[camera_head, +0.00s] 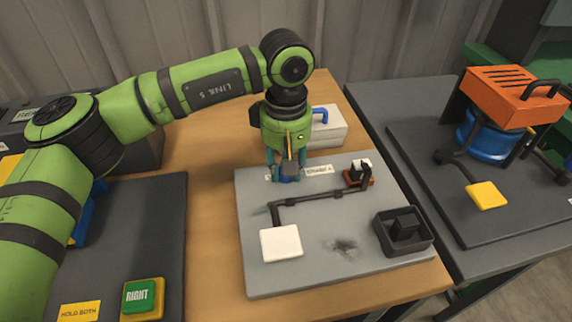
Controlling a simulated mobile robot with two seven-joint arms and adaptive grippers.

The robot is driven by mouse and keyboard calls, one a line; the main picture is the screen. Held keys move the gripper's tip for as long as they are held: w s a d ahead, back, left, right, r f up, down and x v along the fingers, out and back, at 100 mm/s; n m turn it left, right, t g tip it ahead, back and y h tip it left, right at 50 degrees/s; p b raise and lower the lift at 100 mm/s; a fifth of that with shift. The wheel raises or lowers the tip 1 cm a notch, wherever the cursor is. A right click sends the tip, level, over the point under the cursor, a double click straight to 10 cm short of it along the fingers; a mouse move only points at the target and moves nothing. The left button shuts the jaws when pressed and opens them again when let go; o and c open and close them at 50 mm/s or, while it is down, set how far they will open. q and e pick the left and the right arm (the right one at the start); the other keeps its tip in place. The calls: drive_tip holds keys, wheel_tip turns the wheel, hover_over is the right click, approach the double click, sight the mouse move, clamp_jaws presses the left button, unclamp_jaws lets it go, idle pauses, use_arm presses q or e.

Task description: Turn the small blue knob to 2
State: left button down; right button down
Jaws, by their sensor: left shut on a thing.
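My left gripper (287,172) points straight down at the back of the grey panel (300,275) in the head view. It is shut on the small blue knob (289,179), of which only a little blue shows between and below the fingers. The fingers hide most of the knob, and I cannot read its setting. A white label (319,169) with small print lies on the panel just right of the gripper. My right gripper is not in the view.
On the panel are a white square plate (281,243) with a dark rod, a small orange-based part (359,174) and a black square tray (400,245). A white box with a blue handle (325,125) stands behind. A green RIGHT button (140,296) is at the front left.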

use_arm(q)
drive_tip(key=shift+f, duration=0.1)
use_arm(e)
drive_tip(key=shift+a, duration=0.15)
use_arm(q)
drive_tip(key=c, duration=0.9)
unclamp_jaws()
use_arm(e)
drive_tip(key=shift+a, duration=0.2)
use_arm(q)
wheel_tip(320, 180, up, 12)
drive_tip(key=shift+r, duration=0.1)
